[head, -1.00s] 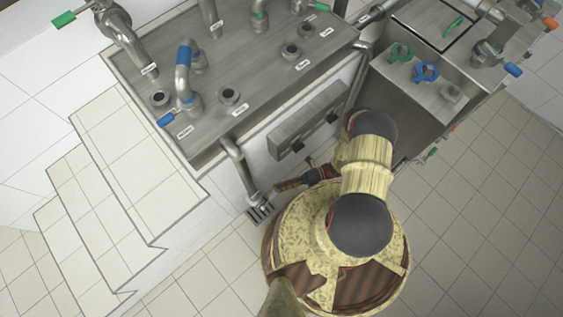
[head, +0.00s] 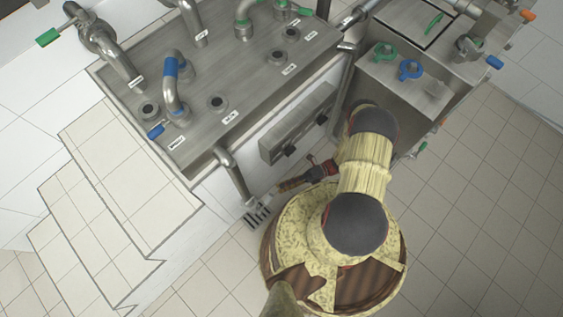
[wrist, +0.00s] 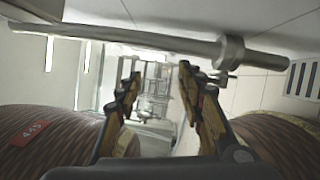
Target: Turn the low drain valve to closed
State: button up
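My gripper (wrist: 160,78) is open and empty in the wrist view, its two fingers apart with a metal frame blurred beyond them. In the head view my gripper (head: 318,172) is low beside the machine, partly hidden by my arm. A small green handle (head: 422,147) and an orange handle (head: 442,120) stick out low on the right side of the sink unit. I cannot tell which is the low drain valve. Neither is clear in the wrist view.
A metal drain pipe (head: 234,173) runs down to a floor grate (head: 257,214). The pipe (wrist: 150,42) crosses above my fingers in the wrist view. Tiled steps (head: 100,190) stand left. Blue (head: 411,69) and green (head: 385,50) knobs top the unit. The right floor is clear.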

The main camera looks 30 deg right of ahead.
jog(key=shift+s+d+r, duration=0.15)
jog(key=shift+d+r, duration=0.45)
jog(key=shift+d, duration=0.1)
jog(key=shift+s+d+r, duration=0.1)
jog(key=shift+d+r, duration=0.5)
jog(key=shift+d, duration=0.05)
jog(key=shift+f+b, duration=0.1)
jog(key=shift+b, duration=0.2)
jog(key=shift+c, duration=0.6)
